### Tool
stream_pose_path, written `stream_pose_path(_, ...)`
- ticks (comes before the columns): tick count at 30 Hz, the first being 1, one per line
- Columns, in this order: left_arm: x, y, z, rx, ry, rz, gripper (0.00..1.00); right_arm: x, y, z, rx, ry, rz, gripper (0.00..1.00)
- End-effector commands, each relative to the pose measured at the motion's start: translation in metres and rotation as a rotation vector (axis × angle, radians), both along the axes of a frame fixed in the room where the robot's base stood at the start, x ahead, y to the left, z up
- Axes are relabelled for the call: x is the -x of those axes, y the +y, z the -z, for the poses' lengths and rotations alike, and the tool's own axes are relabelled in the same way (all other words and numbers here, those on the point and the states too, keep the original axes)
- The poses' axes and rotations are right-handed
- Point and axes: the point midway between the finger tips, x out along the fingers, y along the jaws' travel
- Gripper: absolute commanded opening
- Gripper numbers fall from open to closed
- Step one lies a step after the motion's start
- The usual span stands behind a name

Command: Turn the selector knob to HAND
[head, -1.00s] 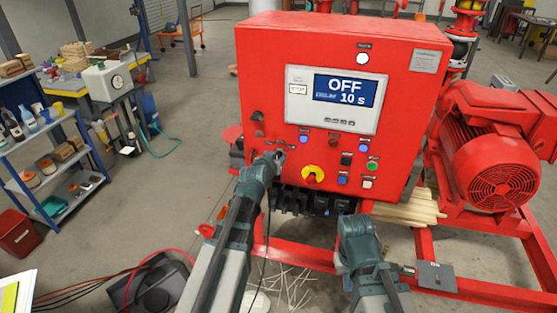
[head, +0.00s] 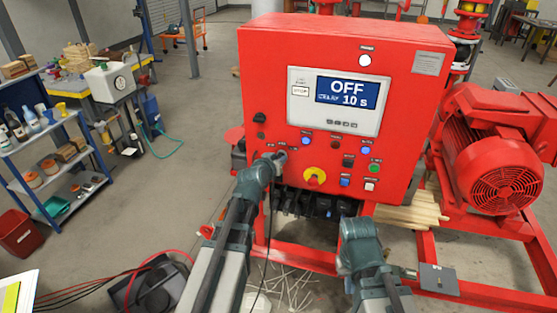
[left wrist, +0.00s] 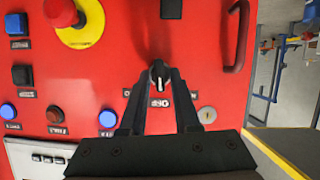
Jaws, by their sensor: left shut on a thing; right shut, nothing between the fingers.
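The selector knob (left wrist: 159,75) is small and black with a pale pointer line, on the front of the red control cabinet (head: 260,80). In the left wrist view my left gripper (left wrist: 159,82) has its two fingers closed around it. The pointer lies roughly along the fingers, towards the upside-down OFF label (left wrist: 158,103). Labels on either side are partly covered by the fingers. In the head view my left gripper (head: 281,156) is at the lower left of the panel and hides the knob. The display (head: 347,91) reads OFF, 10 s. My right wrist shows low in the middle, with its gripper hidden.
Near the knob are a red mushroom button on yellow (head: 314,178), several push buttons, a keylock (left wrist: 207,114) and a red handle (left wrist: 237,35). A red motor (head: 497,150) stands to the right. A blue shelf (head: 50,150) stands to the left with open floor between.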

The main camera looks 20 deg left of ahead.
Motion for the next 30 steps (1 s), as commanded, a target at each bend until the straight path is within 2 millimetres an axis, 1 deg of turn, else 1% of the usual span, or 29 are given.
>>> stream_pose_path(8,0.000,0.004,0.003,0.239,0.000,-0.001,0.00,0.000,0.000,0.007,0.000,0.000,-0.001,0.00)
stream_pose_path(18,0.000,0.006,0.005,0.525,-0.002,0.001,0.00,0.000,0.000,0.021,0.001,0.000,-0.004,0.00)
stream_pose_path(24,0.000,0.006,0.005,0.647,-0.001,0.002,0.00,0.000,0.000,0.028,0.001,0.000,-0.006,0.00)
stream_pose_path(30,0.001,0.006,0.005,0.727,0.000,0.003,0.00,0.000,0.000,0.032,0.001,0.000,-0.007,0.00)
